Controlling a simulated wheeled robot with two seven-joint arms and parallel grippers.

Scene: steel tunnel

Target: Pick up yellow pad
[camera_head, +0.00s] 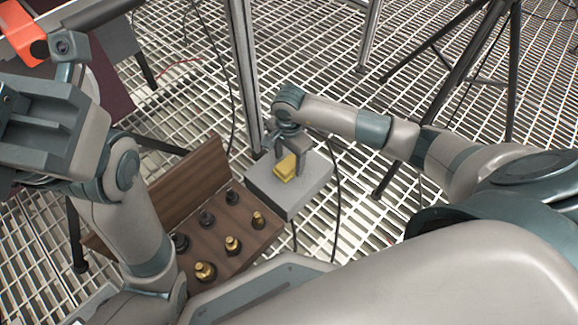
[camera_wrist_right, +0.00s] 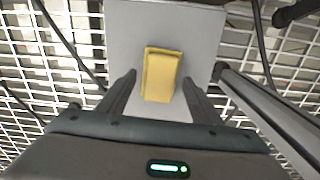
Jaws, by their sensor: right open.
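The yellow pad (camera_head: 285,168) lies on a small grey stand top (camera_head: 312,190), just in front of my right gripper in the head view. My right gripper (camera_head: 291,160) is open and points down at the pad. In the right wrist view, the pad (camera_wrist_right: 161,76) shows between the two fingertips of my right gripper (camera_wrist_right: 159,80), with a gap on each side. I cannot tell how far the fingers reach down beside it. My left arm is at the left of the head view; its gripper fingers (camera_head: 40,125) cannot be made out clearly.
A brown wooden tray (camera_head: 190,190) with several brass and dark fittings (camera_head: 232,243) stands left of the grey stand. A metal post (camera_head: 243,75) rises behind the stand. Dark tripod legs (camera_head: 512,75) stand at the right. Cables hang near the stand above the grating floor.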

